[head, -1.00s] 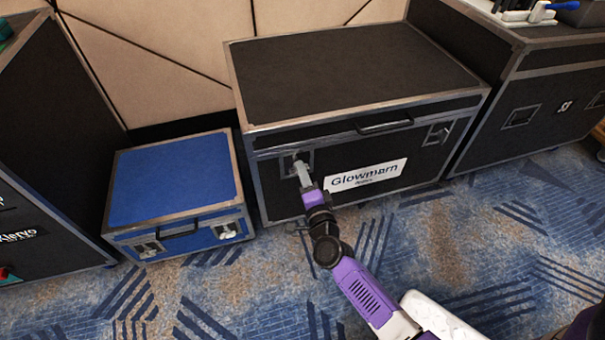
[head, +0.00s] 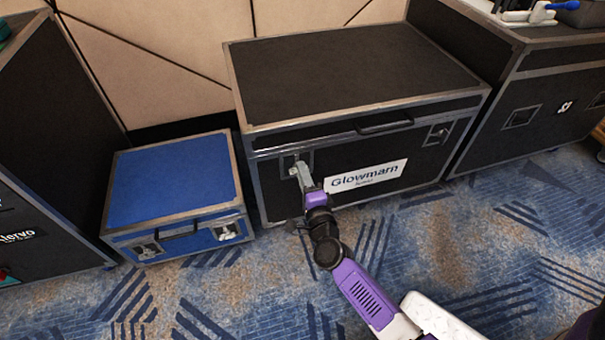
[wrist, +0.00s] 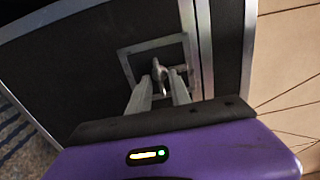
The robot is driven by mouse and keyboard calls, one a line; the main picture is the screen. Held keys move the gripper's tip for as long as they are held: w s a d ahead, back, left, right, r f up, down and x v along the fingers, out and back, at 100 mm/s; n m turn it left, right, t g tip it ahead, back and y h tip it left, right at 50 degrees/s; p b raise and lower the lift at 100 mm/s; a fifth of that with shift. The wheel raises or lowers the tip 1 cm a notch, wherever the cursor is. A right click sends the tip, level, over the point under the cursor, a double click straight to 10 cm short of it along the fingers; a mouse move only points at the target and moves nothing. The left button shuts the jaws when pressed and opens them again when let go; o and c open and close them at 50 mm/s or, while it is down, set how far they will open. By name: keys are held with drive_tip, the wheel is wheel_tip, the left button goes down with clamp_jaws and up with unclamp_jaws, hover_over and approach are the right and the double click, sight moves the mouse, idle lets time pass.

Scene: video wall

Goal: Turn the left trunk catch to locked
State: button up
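The black trunk (head: 350,75) with a "Glowmarn" label stands against the wall. Its left catch (wrist: 160,72) is a small metal wing in a square recessed plate on the front face. In the head view my gripper (head: 297,168) covers most of the left catch plate (head: 287,161). In the wrist view my gripper (wrist: 160,76) has its two fingers apart, one on each side of the wing. I cannot tell if they touch it. The right catch (head: 438,133) is uncovered on the trunk's front.
A low blue case (head: 175,180) stands just left of the trunk. A tall black case (head: 60,120) is at far left, and another black case (head: 540,95) is close on the right. Patterned carpet (head: 230,290) in front is clear.

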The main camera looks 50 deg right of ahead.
drive_tip(key=shift+s, duration=0.1)
drive_tip(key=p+v, duration=0.1)
drive_tip(key=v, duration=0.6)
drive_tip(key=shift+s+a+p, duration=0.25)
drive_tip(key=shift+p, duration=0.1)
idle(0.5)
drive_tip(key=s+a+r+n+t+y, duration=0.4)
drive_tip(key=a+r+n, duration=0.45)
drive_tip(key=n, duration=0.45)
drive_tip(key=s+a+r+n+g+y, duration=0.2)
drive_tip(key=s+a+r+n+y, duration=0.25)
drive_tip(key=s, duration=0.55)
drive_tip(key=s+a+r+n+g+y, duration=0.25)
drive_tip(key=s+a+n, duration=0.45)
drive_tip(key=s, duration=0.4)
wheel_tip(320, 180, up, 31)
drive_tip(key=d+h+p, duration=0.1)
drive_tip(key=p, duration=3)
drive_tip(key=shift+w+d, duration=0.25)
drive_tip(key=shift+d, duration=0.05)
